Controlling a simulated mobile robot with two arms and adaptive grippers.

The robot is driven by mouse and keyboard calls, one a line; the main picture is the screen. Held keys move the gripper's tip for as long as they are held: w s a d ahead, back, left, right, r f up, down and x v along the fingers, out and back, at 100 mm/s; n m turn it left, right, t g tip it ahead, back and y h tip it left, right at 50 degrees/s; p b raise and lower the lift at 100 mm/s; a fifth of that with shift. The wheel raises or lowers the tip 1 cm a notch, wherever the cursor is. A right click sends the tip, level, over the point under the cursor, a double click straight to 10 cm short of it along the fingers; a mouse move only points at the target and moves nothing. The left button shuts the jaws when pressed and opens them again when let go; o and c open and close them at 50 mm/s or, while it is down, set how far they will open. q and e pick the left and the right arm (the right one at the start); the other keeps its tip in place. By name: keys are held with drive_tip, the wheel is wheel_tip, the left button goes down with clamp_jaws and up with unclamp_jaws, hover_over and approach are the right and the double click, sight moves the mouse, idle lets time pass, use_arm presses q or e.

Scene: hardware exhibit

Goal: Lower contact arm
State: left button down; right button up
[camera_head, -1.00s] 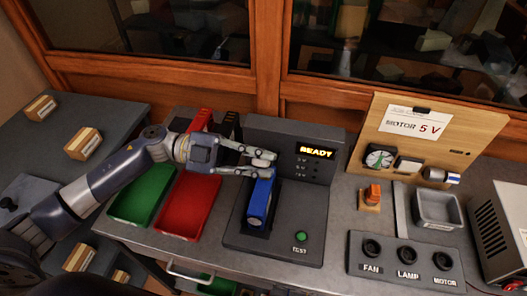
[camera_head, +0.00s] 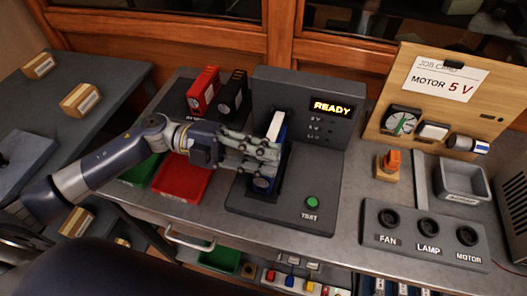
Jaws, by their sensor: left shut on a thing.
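A dark grey test station (camera_head: 245,200) stands on the bench, with a lit READY display (camera_head: 332,107) and a green TEST button (camera_head: 312,202). A blue block (camera_head: 264,184) is at the station's left slot; a white upper part (camera_head: 276,124) shows above my fingers. My left gripper (camera_head: 268,155) comes in from the left and is shut on the blue block at mid-height. The fingers hide its middle, and I cannot tell its seating. I cannot make out a separate contact arm. My right gripper is not in view.
Red (camera_head: 203,90) and black (camera_head: 233,95) blocks stand behind my left wrist. A red tray (camera_head: 183,182) lies beneath it. To the right are a job card reading MOTOR 5 V (camera_head: 444,79), an orange switch (camera_head: 390,162), a grey bin (camera_head: 465,180) and a FAN, LAMP, MOTOR panel (camera_head: 425,230).

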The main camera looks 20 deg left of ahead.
use_arm(q)
drive_tip(key=shift+f, duration=0.4)
drive_tip(key=c, duration=1.5)
unclamp_jaws()
wheel_tip(320, 180, up, 10)
drive_tip(key=shift+r, duration=0.2)
